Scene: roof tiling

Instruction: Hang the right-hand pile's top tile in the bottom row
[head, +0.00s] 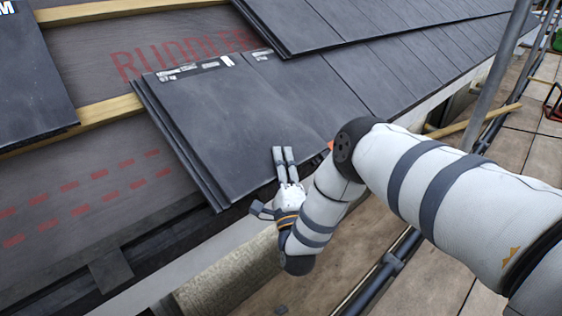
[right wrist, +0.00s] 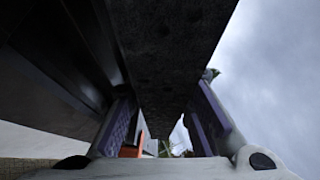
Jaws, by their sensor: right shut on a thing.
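The bottom row of dark grey tiles (head: 362,82) runs along the eave in the head view. At its left end lies a dark tile (head: 215,125) with pale marks along its top edge. My right gripper (head: 284,163) is at this tile's lower edge, its fingers over the edge, and is shut on it. In the right wrist view, the dark underside of a slab (right wrist: 165,50) fills the space between the two purple-padded fingers. I cannot tell whether the tile's upper edge rests on a batten. My left gripper is not in view.
Wooden battens (head: 108,107) cross the grey membrane (head: 85,190) with red print, bare to the left. More tiles lie at upper left (head: 30,75) and in the upper row (head: 330,22). A scaffold pole (head: 500,75) stands at right above the paved deck (head: 535,155).

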